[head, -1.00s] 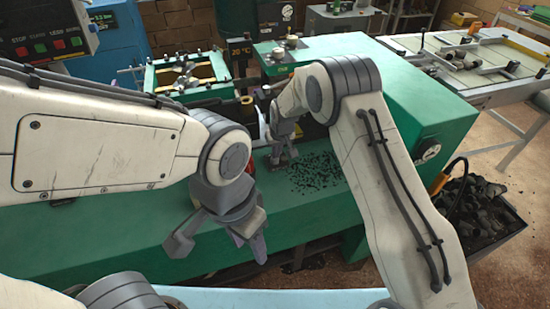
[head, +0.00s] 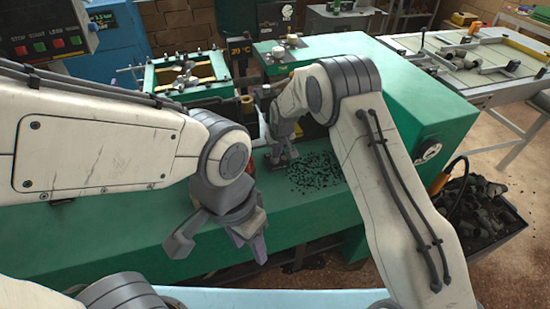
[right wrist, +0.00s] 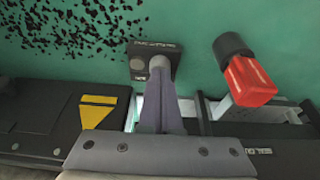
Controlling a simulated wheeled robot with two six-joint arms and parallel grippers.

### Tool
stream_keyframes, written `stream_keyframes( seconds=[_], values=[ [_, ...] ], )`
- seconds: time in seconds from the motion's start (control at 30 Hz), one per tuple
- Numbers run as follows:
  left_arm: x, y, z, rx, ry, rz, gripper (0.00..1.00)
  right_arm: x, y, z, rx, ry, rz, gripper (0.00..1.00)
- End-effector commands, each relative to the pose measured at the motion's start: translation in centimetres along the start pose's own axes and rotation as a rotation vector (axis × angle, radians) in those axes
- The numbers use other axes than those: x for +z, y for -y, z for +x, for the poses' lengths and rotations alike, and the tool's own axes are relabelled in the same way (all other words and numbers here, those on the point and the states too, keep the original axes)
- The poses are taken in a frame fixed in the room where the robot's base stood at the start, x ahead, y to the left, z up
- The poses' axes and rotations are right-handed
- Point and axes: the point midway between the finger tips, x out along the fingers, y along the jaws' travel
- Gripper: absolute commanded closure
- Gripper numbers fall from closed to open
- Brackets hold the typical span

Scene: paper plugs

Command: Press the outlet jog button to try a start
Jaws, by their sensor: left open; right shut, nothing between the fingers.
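A small dark plate with upside-down lettering (right wrist: 147,47) lies on the green machine top in the right wrist view, and a dark round button (right wrist: 160,63) shows at its lower right. The lettering is too small to read surely. My right gripper (right wrist: 160,84) is shut and empty. Its fingertips are at the button and partly cover it; I cannot tell whether it is pressed in. In the head view my right gripper (head: 279,160) points down at the machine top. My left gripper (head: 215,240) is open and empty, in front of the machine's front face.
A red block with a black knob (right wrist: 250,82) stands right of the plate. Black crumbs (head: 316,172) lie on the green machine (head: 400,95). A control box with STOP and START buttons (head: 45,40) is at upper left. A bin of black lumps (head: 475,210) stands at right.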

Motion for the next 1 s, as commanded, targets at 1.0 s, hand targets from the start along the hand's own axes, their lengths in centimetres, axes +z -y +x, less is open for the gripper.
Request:
stream_keyframes(
  seconds=[1.0],
  values=[
    [0.1, 0.1, 1.1, 0.000, 0.000, 0.000, 0.50, 0.5, 0.0, 1.5, 0.000, 0.000, 0.000, 1.00]
  ],
)
